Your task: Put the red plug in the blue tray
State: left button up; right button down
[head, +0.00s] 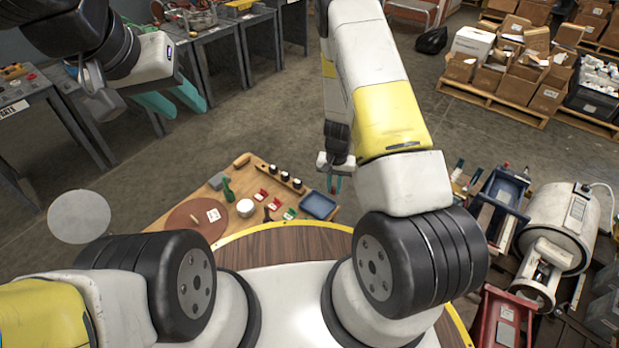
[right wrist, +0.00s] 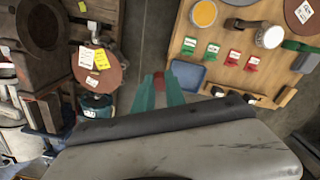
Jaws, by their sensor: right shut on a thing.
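The blue tray (head: 318,205) lies at the right edge of the wooden table. In the right wrist view the tray (right wrist: 190,74) is just right of my fingers. My right gripper (head: 336,186) is shut on the red plug (right wrist: 158,80); only a small red end shows between the teal fingers (right wrist: 159,92). The gripper appears beside the tray, off the table's edge, at a height I cannot tell. My left gripper (head: 172,101) is open and empty, far to the upper left, away from the table.
Right of the table is open floor, then crowded equipment (head: 562,225).

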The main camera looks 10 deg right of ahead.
jog(key=s+a+f+m, duration=0.1)
jog(key=s+f+m, duration=0.2)
jog(key=f, duration=0.6)
jog(key=s+a+f+m, duration=0.2)
jog(key=s+f, duration=0.2)
jog(key=f, duration=0.5)
jog(key=w, duration=0.5)
jog(key=w+f, duration=0.1)
jog(key=w, duration=0.9)
jog(key=shift+w+f, duration=0.2)
jog(key=shift+w, duration=0.05)
jog(key=shift+w+f, duration=0.2)
jog(key=shift+f, duration=1.55)
jog(key=shift+f, duration=0.15)
jog(key=c, duration=1.6)
grip_release()
jog(key=shift+c, duration=0.2)
